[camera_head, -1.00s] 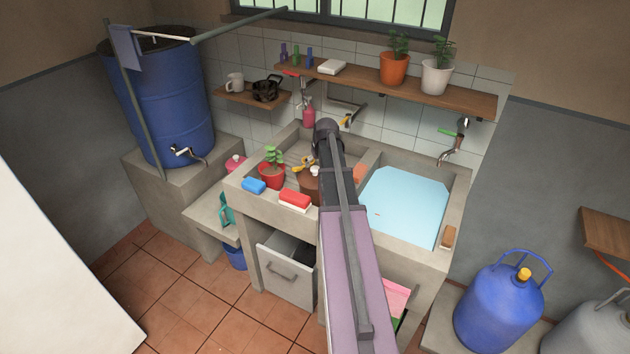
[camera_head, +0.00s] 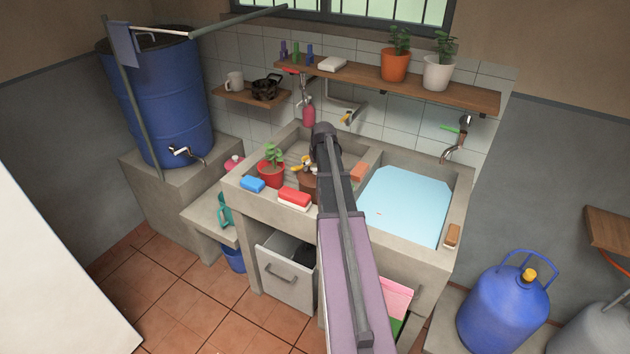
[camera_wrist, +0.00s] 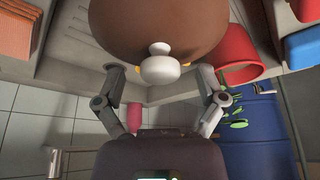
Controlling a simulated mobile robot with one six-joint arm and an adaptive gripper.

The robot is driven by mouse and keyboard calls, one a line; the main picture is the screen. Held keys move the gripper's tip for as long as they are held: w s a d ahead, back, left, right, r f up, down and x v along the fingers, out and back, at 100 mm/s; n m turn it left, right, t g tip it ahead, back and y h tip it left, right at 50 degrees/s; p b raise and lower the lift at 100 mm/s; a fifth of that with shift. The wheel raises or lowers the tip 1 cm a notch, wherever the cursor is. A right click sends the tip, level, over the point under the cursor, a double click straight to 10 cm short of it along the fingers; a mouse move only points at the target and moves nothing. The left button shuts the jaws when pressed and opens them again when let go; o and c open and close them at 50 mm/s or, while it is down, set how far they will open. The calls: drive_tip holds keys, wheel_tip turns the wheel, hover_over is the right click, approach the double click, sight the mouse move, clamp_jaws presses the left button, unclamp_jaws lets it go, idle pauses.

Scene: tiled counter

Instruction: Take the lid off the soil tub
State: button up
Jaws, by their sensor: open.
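The soil tub (camera_head: 308,188) is a brown round tub on the left, ribbed part of the concrete sink, partly hidden by my arm in the head view. In the wrist view its brown round lid (camera_wrist: 160,22) fills the top middle, with a white knob (camera_wrist: 160,67) facing my gripper. My gripper (camera_wrist: 161,70) is open, with its two fingers on either side of the knob. The yellow fingertips show close beside the knob; I cannot tell whether they touch it. The lid appears to be on the tub, though its seam is hidden.
A red pot with a plant (camera_head: 271,172) stands just left of the tub. The water-filled basin (camera_head: 404,205) is to the right. A shelf (camera_head: 440,92) with potted plants hangs behind.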

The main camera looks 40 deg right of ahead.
drive_tip(key=shift+w+f+b, duration=0.2)
drive_tip(key=shift+f+b, duration=0.15)
drive_tip(key=shift+f, duration=0.2)
clamp_jaws()
idle(0.4)
